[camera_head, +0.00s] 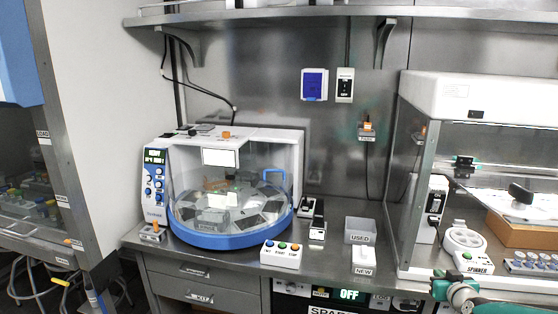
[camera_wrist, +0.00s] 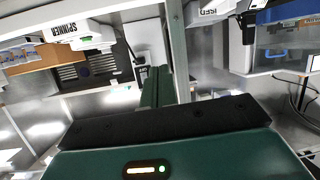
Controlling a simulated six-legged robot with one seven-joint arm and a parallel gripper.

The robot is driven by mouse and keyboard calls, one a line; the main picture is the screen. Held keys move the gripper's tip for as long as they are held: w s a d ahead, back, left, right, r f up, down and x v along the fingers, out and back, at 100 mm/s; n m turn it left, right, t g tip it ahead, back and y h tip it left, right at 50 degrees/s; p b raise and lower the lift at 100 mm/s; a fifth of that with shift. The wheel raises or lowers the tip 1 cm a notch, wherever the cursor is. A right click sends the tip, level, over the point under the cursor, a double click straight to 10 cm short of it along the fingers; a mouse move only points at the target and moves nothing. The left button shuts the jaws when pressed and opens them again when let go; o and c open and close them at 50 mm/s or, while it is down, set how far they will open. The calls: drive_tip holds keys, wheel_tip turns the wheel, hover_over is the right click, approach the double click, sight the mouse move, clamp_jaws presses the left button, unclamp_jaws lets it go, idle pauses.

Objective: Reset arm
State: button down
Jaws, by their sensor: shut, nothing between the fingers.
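My green arm shows at the bottom right edge of the head view, in front of the bench by the spinner. In the wrist view my gripper (camera_wrist: 155,88) points away from the camera over its dark palm plate. Its green fingers are together, with nothing seen between them. The wrist view is tilted and shows the spinner (camera_wrist: 75,32) at upper left, apart from the fingers. The spinner (camera_head: 473,262) also shows in the head view, inside the white hood at right.
A round-fronted machine with a blue rim (camera_head: 230,241) stands on the steel bench. A button box (camera_head: 281,254), a USED bin (camera_head: 360,231) and a NEW box (camera_head: 363,259) stand right of it. The hood's frame (camera_head: 418,180) and the overhead shelf (camera_head: 300,14) bound the space.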

drive_tip(key=s+a+f+n+g+y, duration=0.1)
drive_tip(key=s+a+n+g, duration=0.15)
drive_tip(key=a, duration=0.55)
drive_tip(key=s+a+f+n+g, duration=0.1)
drive_tip(key=a+g, duration=0.2)
drive_tip(key=a, duration=0.5)
drive_tip(key=s+a+r+g, duration=0.1)
drive_tip(key=s+a+r, duration=0.4)
drive_tip(key=s, duration=0.3)
drive_tip(key=s+a+r+m+g+y, duration=0.1)
drive_tip(key=s+a+r, duration=0.4)
drive_tip(key=s, duration=0.4)
drive_tip(key=s+a+r+m+g, duration=0.1)
drive_tip(key=s+a+r, duration=0.5)
drive_tip(key=s, duration=0.3)
drive_tip(key=shift+a, duration=0.8)
